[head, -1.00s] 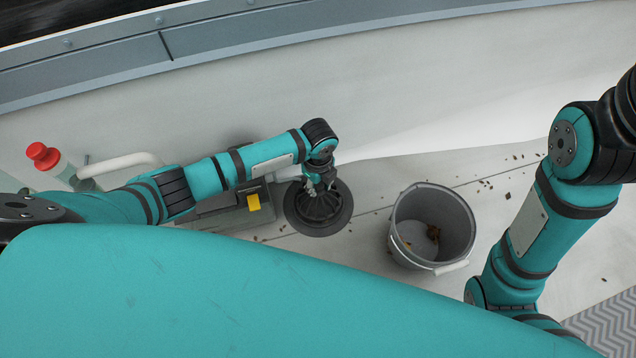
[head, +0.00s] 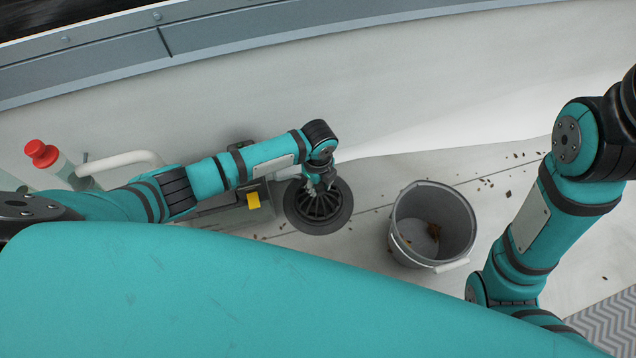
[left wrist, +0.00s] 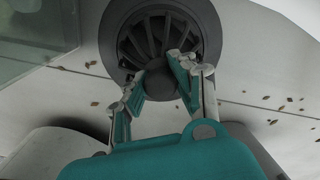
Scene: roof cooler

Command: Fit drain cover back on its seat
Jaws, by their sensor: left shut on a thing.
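The drain cover (head: 322,207) is a dark, round, ribbed grate with a knob at its middle. It lies within the dark ring of the drain seat (head: 345,220) on the roof. It also shows in the left wrist view (left wrist: 157,33), where the ring surrounds it; I cannot tell if it sits fully flush. My left gripper (head: 320,187) is above it, with its fingers shut around the knob (left wrist: 160,82). The fingers hide part of the cover. My right gripper is out of view; only my right arm shows at the right.
A grey bucket (head: 400,240) with some debris inside stands right of the drain. Leaf bits (head: 485,185) lie scattered on the pale roof. A red-capped bottle (head: 42,154), a white pipe (head: 120,161) and a yellow-tabbed grey box (head: 253,200) are at the left. A parapet (head: 110,64) runs behind.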

